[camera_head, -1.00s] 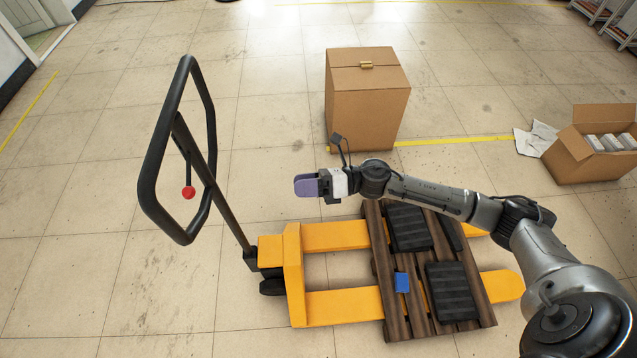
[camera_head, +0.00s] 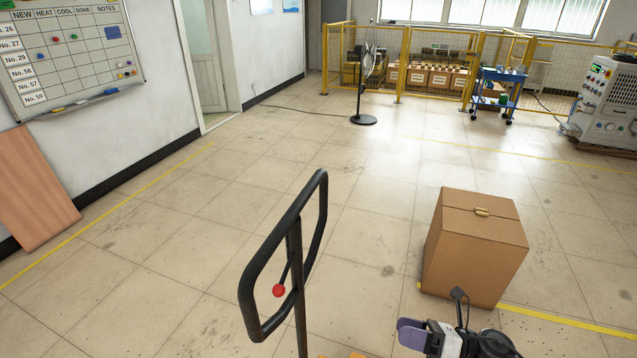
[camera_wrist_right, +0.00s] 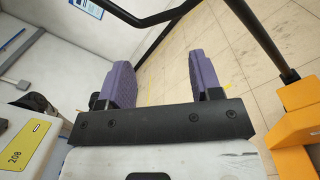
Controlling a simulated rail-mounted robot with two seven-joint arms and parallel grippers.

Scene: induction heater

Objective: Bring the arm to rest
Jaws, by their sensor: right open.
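My right gripper (camera_head: 412,334) shows at the bottom of the head view, with purple fingers pointing left. In the right wrist view the two purple fingers (camera_wrist_right: 163,80) stand apart with nothing between them, so it is open and empty. It is to the right of the pallet jack's black loop handle (camera_head: 312,228) and in front of the closed cardboard box (camera_head: 470,252). Most of the right arm is below the head view's edge. My left gripper is in no view.
The black handle, with a red knob (camera_head: 279,291), also crosses the right wrist view (camera_wrist_right: 262,40). Yellow jack parts (camera_wrist_right: 295,125) are at that view's right. A fan (camera_head: 364,85), blue cart (camera_head: 497,95) and grey machine (camera_head: 606,105) stand far back. The middle floor is clear.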

